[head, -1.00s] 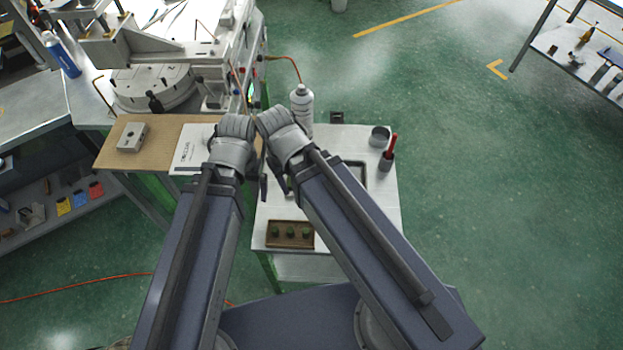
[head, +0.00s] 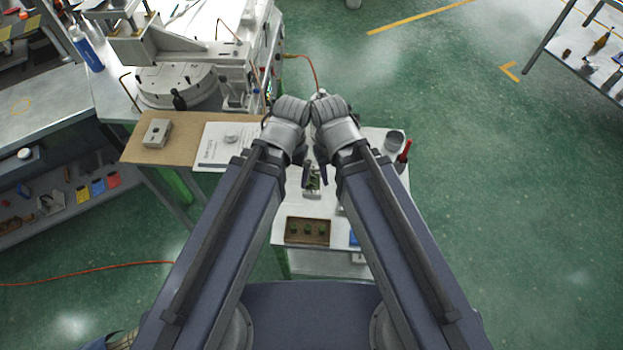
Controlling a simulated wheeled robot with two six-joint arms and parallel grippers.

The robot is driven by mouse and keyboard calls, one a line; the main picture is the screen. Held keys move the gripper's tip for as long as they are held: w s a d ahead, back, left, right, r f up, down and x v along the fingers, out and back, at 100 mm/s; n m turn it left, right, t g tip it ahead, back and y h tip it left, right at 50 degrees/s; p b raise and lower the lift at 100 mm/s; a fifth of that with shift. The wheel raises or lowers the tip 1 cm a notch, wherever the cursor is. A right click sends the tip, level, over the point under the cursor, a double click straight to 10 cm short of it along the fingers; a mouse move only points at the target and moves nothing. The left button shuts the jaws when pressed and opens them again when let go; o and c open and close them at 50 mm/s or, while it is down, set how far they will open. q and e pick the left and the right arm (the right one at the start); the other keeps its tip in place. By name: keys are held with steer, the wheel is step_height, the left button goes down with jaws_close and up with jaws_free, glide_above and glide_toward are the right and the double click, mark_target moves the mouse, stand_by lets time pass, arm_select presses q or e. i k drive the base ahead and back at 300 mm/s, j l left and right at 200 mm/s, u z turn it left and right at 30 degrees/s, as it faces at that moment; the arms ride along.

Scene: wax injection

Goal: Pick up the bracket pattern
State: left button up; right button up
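A small grey metal piece with green in it (head: 313,184) lies on the white cart between my two wrists; the green may be the bracket pattern, but it is too small and too covered to be sure. My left gripper (head: 304,174) points down just left of it. My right gripper (head: 323,173) points down just right of it. Only dark finger parts show below the wrists, so I cannot tell whether either is open, shut or touching the piece. A brown tray (head: 307,242) with three green pieces stands at the cart's front.
The white cart (head: 385,178) carries a grey cup (head: 394,141) and a red-handled tool (head: 405,152) at the right. On the left, a brown board (head: 142,133) holds a grey block (head: 157,133) and a paper sheet (head: 213,148). A machine stands behind it.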

mark_target(313, 182)
steer(key=k+l+u, duration=0.15)
steer(key=l+u, duration=0.15)
steer(key=u, duration=0.15)
steer(key=k+l+u, duration=0.2)
steer(key=u, duration=0.3)
